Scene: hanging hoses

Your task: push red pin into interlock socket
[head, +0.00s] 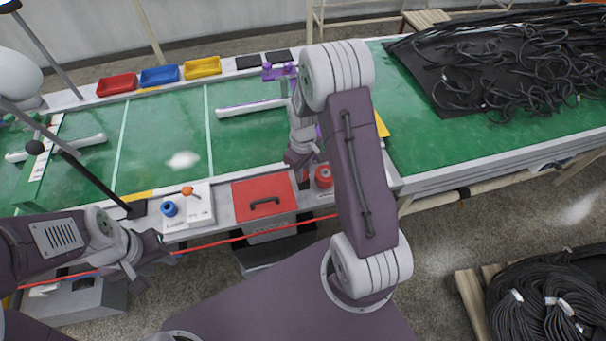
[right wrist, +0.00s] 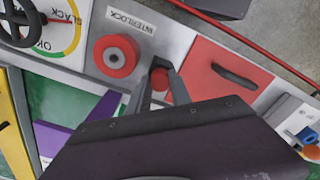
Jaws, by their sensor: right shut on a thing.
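The interlock socket is a red ring with a grey centre hole (right wrist: 116,56), next to an INTERLOCK label; in the head view it is the red round part (head: 323,177) on the console's front edge. My right gripper (right wrist: 160,84) is shut on the red pin (right wrist: 160,80), whose red end shows between the fingers. The pin is just to the right of the socket in the wrist view, apart from it. In the head view my right gripper (head: 302,172) is left of the socket, and the pin is hidden. My left gripper (head: 158,254) is at the lower left, by a red line.
A red lid with a black handle (head: 264,200) lies beside the socket. A white panel with a blue knob (head: 170,209) is further left. A dial marked SLACK and OK (right wrist: 42,32) is left of the socket. The red line (head: 240,237) runs along the front.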

